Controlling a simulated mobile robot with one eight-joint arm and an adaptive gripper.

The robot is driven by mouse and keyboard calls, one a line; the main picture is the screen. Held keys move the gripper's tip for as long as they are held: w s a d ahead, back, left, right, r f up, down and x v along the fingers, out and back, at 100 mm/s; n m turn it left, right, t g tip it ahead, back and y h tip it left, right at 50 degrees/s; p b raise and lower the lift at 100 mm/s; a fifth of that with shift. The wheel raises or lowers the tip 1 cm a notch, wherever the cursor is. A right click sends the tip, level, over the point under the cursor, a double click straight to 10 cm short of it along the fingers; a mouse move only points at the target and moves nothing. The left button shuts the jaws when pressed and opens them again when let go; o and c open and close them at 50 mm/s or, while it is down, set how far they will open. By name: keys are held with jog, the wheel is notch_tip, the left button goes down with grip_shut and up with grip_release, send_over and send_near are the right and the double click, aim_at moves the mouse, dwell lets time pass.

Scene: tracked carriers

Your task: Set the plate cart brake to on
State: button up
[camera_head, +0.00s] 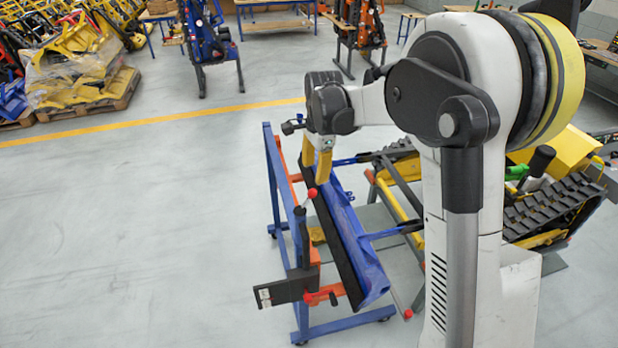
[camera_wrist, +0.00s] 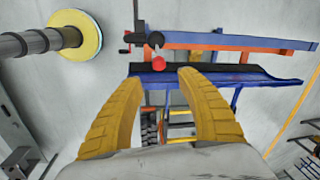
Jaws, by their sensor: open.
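The plate cart has a blue and orange frame (camera_head: 273,183) with a long blue and black tilted panel (camera_head: 345,240). It also shows in the wrist view as a blue panel (camera_wrist: 270,82). A red knob (camera_head: 312,193) sits near the cart's dark upright; a red ball (camera_wrist: 158,62) shows in the wrist view, just beyond my fingertips. I cannot tell which part is the brake. My gripper (camera_head: 320,168) is above the panel's upper end, its yellow fingers (camera_wrist: 157,76) apart and empty.
A black and yellow tracked carrier (camera_head: 550,208) stands to the right, behind my arm. The floor left of the cart is clear. Blue (camera_head: 209,42) and orange (camera_head: 368,25) machines stand at the back, beyond a yellow floor line (camera_head: 150,123).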

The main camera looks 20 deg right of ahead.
aim_at(313, 190)
jog(key=f, duration=0.6)
jog(key=w+f+p, duration=0.1)
jog(key=f, duration=0.3)
jog(key=shift+a+f, duration=0.1)
jog(key=shift+a, duration=0.1)
grip_shut()
